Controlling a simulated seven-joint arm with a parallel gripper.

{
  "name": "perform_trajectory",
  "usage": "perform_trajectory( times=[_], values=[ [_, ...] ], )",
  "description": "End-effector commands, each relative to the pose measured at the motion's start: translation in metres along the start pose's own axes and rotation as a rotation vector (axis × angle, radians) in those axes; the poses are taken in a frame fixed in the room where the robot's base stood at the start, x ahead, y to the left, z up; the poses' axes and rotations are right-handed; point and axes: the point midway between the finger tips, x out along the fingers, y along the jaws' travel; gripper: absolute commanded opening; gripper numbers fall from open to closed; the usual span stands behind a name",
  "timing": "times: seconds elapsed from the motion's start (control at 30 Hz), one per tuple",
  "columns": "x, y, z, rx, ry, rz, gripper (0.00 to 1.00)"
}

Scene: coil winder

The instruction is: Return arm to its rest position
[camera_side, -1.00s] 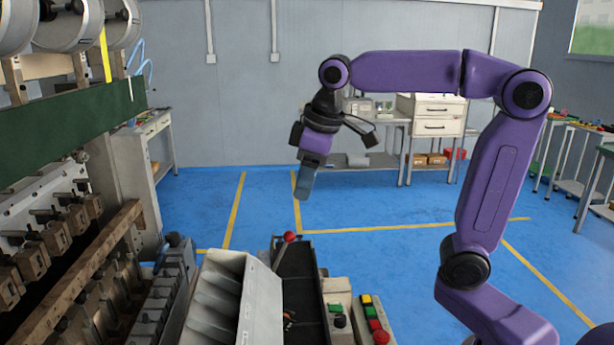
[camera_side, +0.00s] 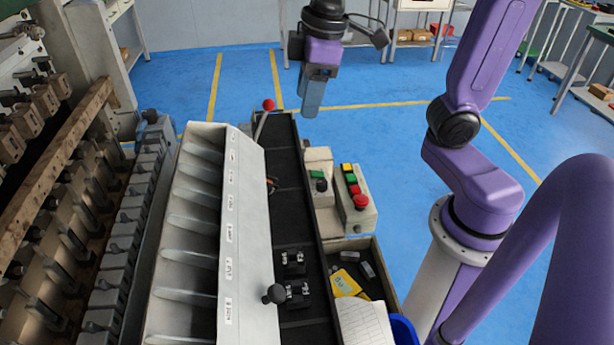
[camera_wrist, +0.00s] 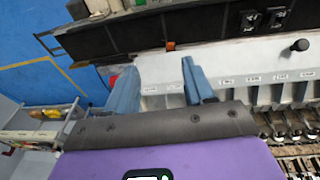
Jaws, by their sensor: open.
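My gripper (camera_side: 311,92) hangs fingers down near the far end of the black tray (camera_side: 291,200) in the side view, a little right of a red-knobbed lever (camera_side: 268,105). In the wrist view my gripper (camera_wrist: 160,82) shows two blue-grey fingers spread apart. Nothing is between them. They are in front of the white labelled bin row (camera_wrist: 225,58) in that view, and I see no contact. My purple upper arm is mostly cut off at the top of the side view.
The bin row (camera_side: 245,220) runs beside the black tray. A button box (camera_side: 355,200) with a red button stands to its right. An open box (camera_side: 375,262) holds small items and a yellow card. Winder machinery (camera_side: 70,220) fills the left.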

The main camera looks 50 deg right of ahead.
Motion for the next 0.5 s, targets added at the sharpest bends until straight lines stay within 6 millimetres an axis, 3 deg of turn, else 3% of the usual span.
perform_trajectory(
  times=[0.2,0.5],
  values=[
    [0.030,-0.047,0.050,-0.131,-0.051,-0.055,0.53],
    [0.061,-0.089,0.121,-0.277,-0.113,-0.100,0.53]
  ],
)
